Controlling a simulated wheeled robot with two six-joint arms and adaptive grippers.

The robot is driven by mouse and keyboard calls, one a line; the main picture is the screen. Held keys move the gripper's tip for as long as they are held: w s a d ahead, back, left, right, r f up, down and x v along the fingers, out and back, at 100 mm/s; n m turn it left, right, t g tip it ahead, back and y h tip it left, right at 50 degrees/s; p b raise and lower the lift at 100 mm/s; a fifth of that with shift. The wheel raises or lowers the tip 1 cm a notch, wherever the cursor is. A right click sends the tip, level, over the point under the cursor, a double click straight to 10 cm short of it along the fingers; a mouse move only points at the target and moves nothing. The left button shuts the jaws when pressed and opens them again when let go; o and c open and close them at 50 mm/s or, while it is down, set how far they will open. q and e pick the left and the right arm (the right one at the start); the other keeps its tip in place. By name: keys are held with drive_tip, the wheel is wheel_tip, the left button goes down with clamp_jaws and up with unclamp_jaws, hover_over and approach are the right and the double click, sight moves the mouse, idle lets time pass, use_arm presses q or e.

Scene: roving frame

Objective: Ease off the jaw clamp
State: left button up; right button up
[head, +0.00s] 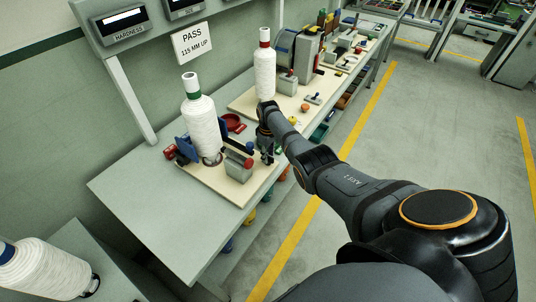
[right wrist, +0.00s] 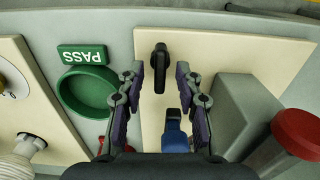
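In the right wrist view a black lever (right wrist: 159,62) stands up from a cream board (right wrist: 215,45). It shows between the fingertips of my right gripper (right wrist: 160,78), which is open, with a gap on both sides of the lever. A blue part (right wrist: 175,133), perhaps of the jaw clamp, lies nearer the palm; my gripper hides some of it. I cannot tell whether lever and blue part are joined. In the head view my right gripper (head: 268,146) is over the bench, small and dark, beside the near board (head: 232,190). My left gripper is not in view.
In the right wrist view a grey block (right wrist: 235,105) and a red knob (right wrist: 298,132) stand right of the fingers. A green PASS tray (right wrist: 88,92) lies close left. Tall white thread cones (head: 203,128) stand on the bench (head: 135,190). The bench's front left is bare.

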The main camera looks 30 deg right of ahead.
wheel_tip(320, 180, up, 12)
idle(0.5)
idle(0.3)
